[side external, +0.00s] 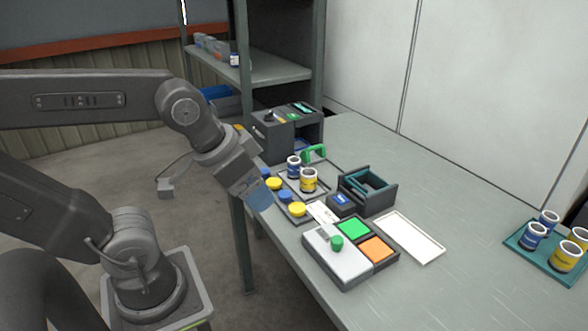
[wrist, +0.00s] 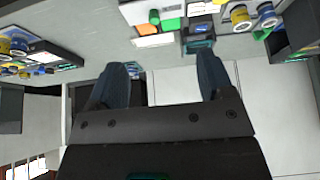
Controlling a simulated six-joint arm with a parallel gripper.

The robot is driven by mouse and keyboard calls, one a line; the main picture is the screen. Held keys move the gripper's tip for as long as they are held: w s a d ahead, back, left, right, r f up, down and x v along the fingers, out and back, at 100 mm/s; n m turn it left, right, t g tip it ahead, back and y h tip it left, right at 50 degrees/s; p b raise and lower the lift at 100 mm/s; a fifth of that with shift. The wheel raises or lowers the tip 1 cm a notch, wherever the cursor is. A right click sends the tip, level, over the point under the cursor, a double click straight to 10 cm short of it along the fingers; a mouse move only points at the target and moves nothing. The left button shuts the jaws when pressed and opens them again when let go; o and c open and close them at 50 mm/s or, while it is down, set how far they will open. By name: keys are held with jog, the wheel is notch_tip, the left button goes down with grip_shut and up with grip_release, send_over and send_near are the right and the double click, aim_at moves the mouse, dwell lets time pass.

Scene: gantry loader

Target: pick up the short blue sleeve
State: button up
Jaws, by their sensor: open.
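A blue sleeve (side external: 294,167) with a pale band stands upright on a small grey tray, beside a yellow sleeve (side external: 308,181). At the far right, a teal tray (side external: 513,241) holds more blue sleeves (side external: 533,237) and yellow sleeves (side external: 565,256). I cannot tell for sure which blue one is the short one. My gripper (side external: 262,200) hangs at the table's left edge, near the grey tray and apart from the sleeves. In the wrist view my gripper (wrist: 163,75) is open with nothing between its fingers. A blue sleeve (wrist: 266,14) shows at upper right there.
Blue and yellow caps (side external: 285,196) lie in front of the sleeves. A box with a green button (side external: 337,243), green and orange pads, a dark open holder (side external: 368,190) and a white tray (side external: 409,238) stand nearby. A shelf post (side external: 242,100) rises behind. The right foreground table is bare.

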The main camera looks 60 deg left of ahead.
jog(key=n+g+y, duration=0.2)
jog(key=n+g, duration=0.2)
jog(key=n, duration=0.7)
send_over(294, 166)
jog(key=s+d+x, duration=0.1)
jog(key=x, duration=0.7)
jog(key=shift+y, duration=0.3)
jog(key=x, duration=0.8)
jog(key=shift+s+d+f, duration=0.1)
jog(key=shift+d+f, duration=0.15)
jog(key=shift+s+d+x, duration=0.15)
jog(key=shift+x, duration=0.85)
jog(key=shift+s+d+x, duration=0.1)
jog(key=shift+x, duration=0.85)
jog(key=shift+s+d+x, duration=0.15)
jog(key=shift+x, duration=0.85)
jog(key=shift+w+f, duration=0.1)
jog(key=shift+w, duration=0.05)
